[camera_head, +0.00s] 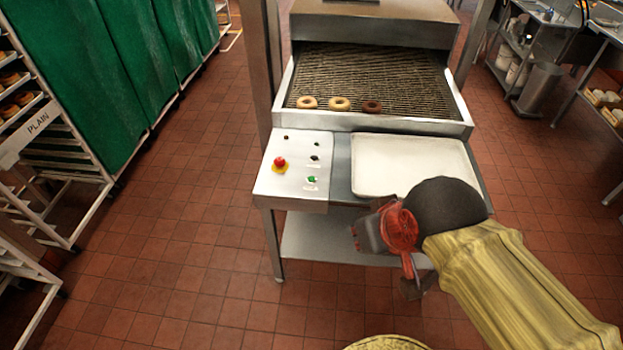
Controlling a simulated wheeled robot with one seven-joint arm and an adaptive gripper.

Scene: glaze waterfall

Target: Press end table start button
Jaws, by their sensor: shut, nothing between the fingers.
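The control panel (262,190) is a pale metal plate at the front left of the end table. A small green button (312,179) sits near its lower right, with a label under it. A red mushroom button (280,162) on a yellow base is to its left, and small dark knobs are above. My gripper (414,288) hangs in front of the table, below and to the right of the panel, apart from the buttons. It looks shut and empty; its fingertips are small and dark in this view.
A white tray (412,152) lies right of the panel. Behind it, a wire conveyor (380,75) carries three donuts (339,103). A rack (35,125) and green-covered racks (110,70) stand left. Red tiled floor (175,230) is clear left of the table.

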